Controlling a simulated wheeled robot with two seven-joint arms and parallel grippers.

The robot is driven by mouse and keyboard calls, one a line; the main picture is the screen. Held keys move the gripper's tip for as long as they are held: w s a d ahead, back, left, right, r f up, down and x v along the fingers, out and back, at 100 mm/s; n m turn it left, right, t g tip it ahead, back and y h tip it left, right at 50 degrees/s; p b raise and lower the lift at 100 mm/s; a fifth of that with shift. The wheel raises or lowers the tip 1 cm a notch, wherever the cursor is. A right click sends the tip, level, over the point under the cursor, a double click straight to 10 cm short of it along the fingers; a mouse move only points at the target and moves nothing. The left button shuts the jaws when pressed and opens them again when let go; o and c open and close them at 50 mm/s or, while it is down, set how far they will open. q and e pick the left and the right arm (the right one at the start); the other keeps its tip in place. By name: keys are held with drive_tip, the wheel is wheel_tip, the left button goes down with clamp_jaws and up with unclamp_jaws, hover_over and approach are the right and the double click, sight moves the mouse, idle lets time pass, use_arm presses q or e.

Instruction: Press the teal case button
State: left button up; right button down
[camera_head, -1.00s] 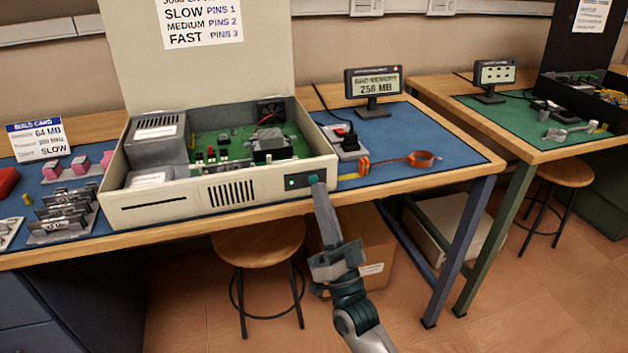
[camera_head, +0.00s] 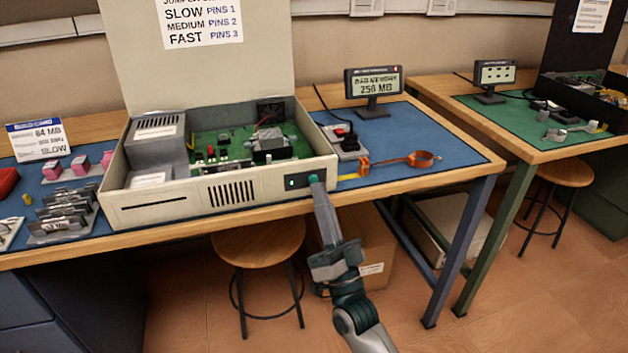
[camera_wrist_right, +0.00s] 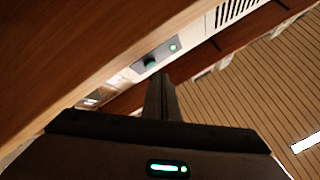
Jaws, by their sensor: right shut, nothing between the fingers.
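The beige computer case (camera_head: 165,200) sits open on the blue mat, its lid raised. A dark panel at the right of its front holds a lit green light (camera_head: 291,183) and the teal button (camera_head: 313,178). My right gripper (camera_head: 318,188) is shut and empty, its tips right at the button from below and in front. In the right wrist view the teal button (camera_wrist_right: 151,62) shows just beyond the shut fingers (camera_wrist_right: 159,82), beside the green light (camera_wrist_right: 173,47). I cannot tell whether the tips touch the button. My left gripper is not in view.
A stool (camera_head: 258,245) and a cardboard box (camera_head: 372,245) stand beneath the table edge, near my right arm.

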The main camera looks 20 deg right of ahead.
drive_tip(key=shift+w, duration=0.8)
idle(0.8)
drive_tip(key=shift+s, duration=0.2)
drive_tip(key=shift+s+p, duration=0.35)
drive_tip(key=shift+s, duration=0.35)
drive_tip(key=s+p, duration=0.1)
drive_tip(key=s, duration=0.4)
drive_tip(key=shift+d+p, duration=0.1)
drive_tip(key=shift+p, duration=0.3)
idle(0.8)
